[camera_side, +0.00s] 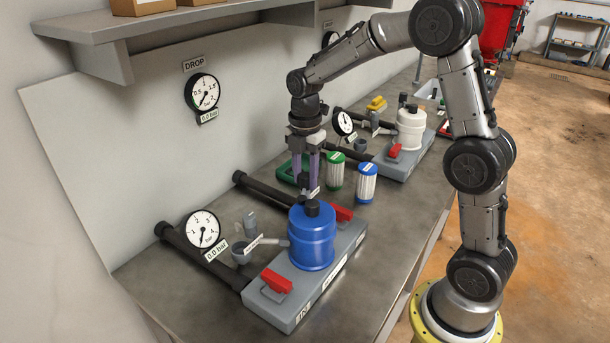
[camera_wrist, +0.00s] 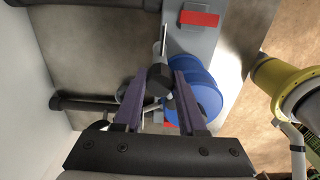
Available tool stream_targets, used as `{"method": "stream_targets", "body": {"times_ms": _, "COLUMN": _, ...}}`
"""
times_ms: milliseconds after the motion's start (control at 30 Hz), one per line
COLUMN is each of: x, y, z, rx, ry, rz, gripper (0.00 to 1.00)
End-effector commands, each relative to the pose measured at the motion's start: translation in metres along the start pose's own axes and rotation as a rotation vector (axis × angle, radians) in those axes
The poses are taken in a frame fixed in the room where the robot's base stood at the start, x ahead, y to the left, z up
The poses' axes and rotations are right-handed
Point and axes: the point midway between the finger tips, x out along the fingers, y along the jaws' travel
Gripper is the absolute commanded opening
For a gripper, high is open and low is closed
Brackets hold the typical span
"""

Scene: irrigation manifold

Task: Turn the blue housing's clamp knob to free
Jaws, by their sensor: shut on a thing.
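The blue housing (camera_side: 312,240) stands upright on a grey base block, with a black cap (camera_side: 312,208) on top. Its black clamp knob (camera_side: 305,181) is beside and above the cap, partly hidden by my fingers. My gripper (camera_side: 308,182) points down with its purple fingers shut on the knob. In the wrist view the knob (camera_wrist: 160,77) sits between the two fingertips (camera_wrist: 164,80), and the blue housing (camera_wrist: 207,88) is just right of it. A small white tag (camera_side: 315,193) shows near the knob; I cannot read it or tell the knob's setting.
The grey base (camera_side: 335,262) carries red valve handles (camera_side: 276,280) at both ends. A gauge (camera_side: 202,229) reads about 0.0 bar by the black pipe. Green (camera_side: 336,170) and blue-capped (camera_side: 366,183) filter cartridges stand behind. A white housing (camera_side: 410,128) is farther back. A shelf (camera_side: 130,30) overhangs the wall.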

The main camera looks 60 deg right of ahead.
Motion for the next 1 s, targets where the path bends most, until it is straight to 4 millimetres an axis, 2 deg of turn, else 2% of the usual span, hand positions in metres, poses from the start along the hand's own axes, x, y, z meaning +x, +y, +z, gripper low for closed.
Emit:
{"method": "stream_targets", "body": {"times_ms": 533, "x": -0.0026, "y": 0.0011, "z": -0.0029, "rx": 0.063, "ry": 0.006, "rz": 0.005, "gripper": 0.00}}
{"method": "stream_targets", "body": {"times_ms": 1000, "x": -0.0036, "y": 0.0016, "z": -0.0035, "rx": 0.440, "ry": 0.007, "rz": 0.006, "gripper": 0.00}}
